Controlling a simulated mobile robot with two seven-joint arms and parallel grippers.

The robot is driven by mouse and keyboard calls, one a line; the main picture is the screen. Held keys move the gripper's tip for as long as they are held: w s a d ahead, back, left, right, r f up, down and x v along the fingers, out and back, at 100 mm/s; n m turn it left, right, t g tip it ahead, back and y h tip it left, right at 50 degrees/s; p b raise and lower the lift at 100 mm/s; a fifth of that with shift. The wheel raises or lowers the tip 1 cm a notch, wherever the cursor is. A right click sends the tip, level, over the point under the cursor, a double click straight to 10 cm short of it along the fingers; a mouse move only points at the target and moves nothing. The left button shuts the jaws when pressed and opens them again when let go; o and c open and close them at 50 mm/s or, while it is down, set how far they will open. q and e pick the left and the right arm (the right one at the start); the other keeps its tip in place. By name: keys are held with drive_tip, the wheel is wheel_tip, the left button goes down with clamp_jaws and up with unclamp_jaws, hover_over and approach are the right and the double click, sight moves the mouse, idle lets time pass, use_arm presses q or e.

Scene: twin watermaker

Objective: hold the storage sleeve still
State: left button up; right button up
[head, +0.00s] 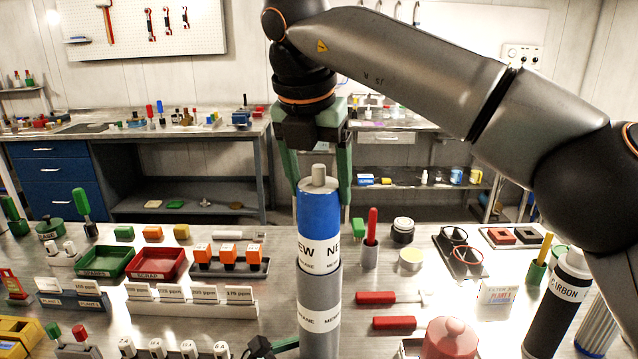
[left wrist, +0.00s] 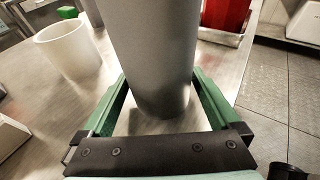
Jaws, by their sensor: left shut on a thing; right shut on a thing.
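The grey storage sleeve (head: 319,290) stands upright at the front centre, its white label partly reading "MEMBRANE". It also fills the middle of the left wrist view (left wrist: 150,50). My left gripper (left wrist: 160,85) is shut around its lower part, a green finger on each side.
Left are green (head: 105,258) and red (head: 157,263) trays and label racks. Right are red-handled tools (head: 390,298), a pink lidded jar (head: 450,340) and a black carbon cylinder (head: 556,310). A white cup (left wrist: 65,50) stands near the sleeve in the left wrist view.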

drive_tip(key=shift+r, duration=0.1)
drive_tip(key=c, duration=0.6)
drive_tip(key=o, duration=1.2)
